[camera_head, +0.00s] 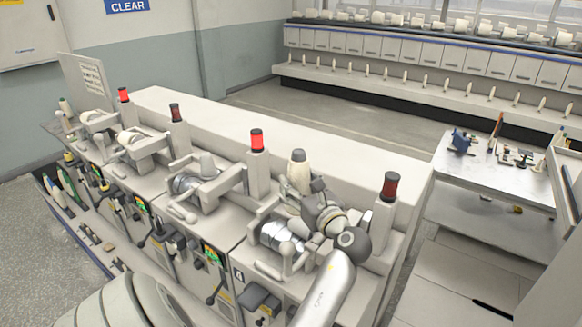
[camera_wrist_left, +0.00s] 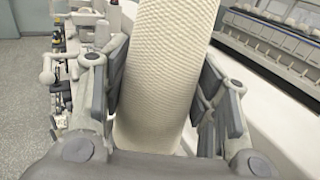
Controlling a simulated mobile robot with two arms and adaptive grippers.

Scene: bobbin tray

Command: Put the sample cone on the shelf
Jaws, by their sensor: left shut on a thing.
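The sample cone is a pale, textured cream cone with a dark tip (camera_head: 298,172), upright or nearly so above the end of the winding machine. It fills the middle of the left wrist view (camera_wrist_left: 165,70). My left gripper (camera_head: 302,191) is closed around it, with grey finger pads on either side of it. The cone's lower end is partly hidden by the gripper. The long pale ledge (camera_head: 215,120) along the machine's top runs behind the cone. I cannot tell which surface is the named shelf. My right gripper is not in view.
Signal lamps stand along the machine, one red lamp (camera_head: 257,141) left of the cone and a darker one (camera_head: 390,187) to its right. A metal bench (camera_head: 480,180) with small tools stands at the right. The floor aisle behind is clear.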

